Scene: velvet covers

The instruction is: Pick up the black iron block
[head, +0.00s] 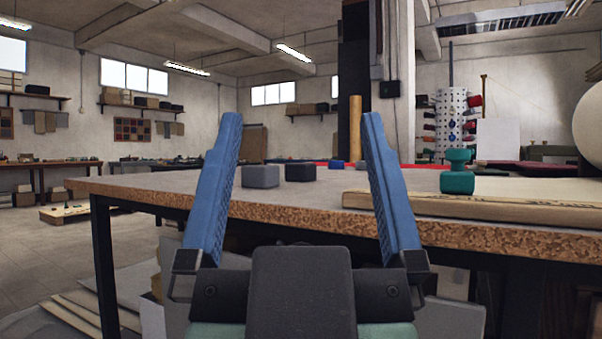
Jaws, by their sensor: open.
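The black iron block (300,172) is a small dark block with rounded edges. It sits on the workbench top (160,187), near the middle of the head view. A lighter grey block (261,177) stands just to its left. My gripper (301,122) is open and empty, with its two blue fingers pointing up and forward from the bottom of the view. The black block shows in the gap between the fingers, farther off than the gripper and not touched by it.
A small blue block (337,164) lies behind, to the right, and a tan cylinder (355,128) stands near it. A teal knobbed object (457,173) stands at right by a flat pale board (520,202). The bench's front edge (300,221) crosses behind my fingers. The bench's left part is clear.

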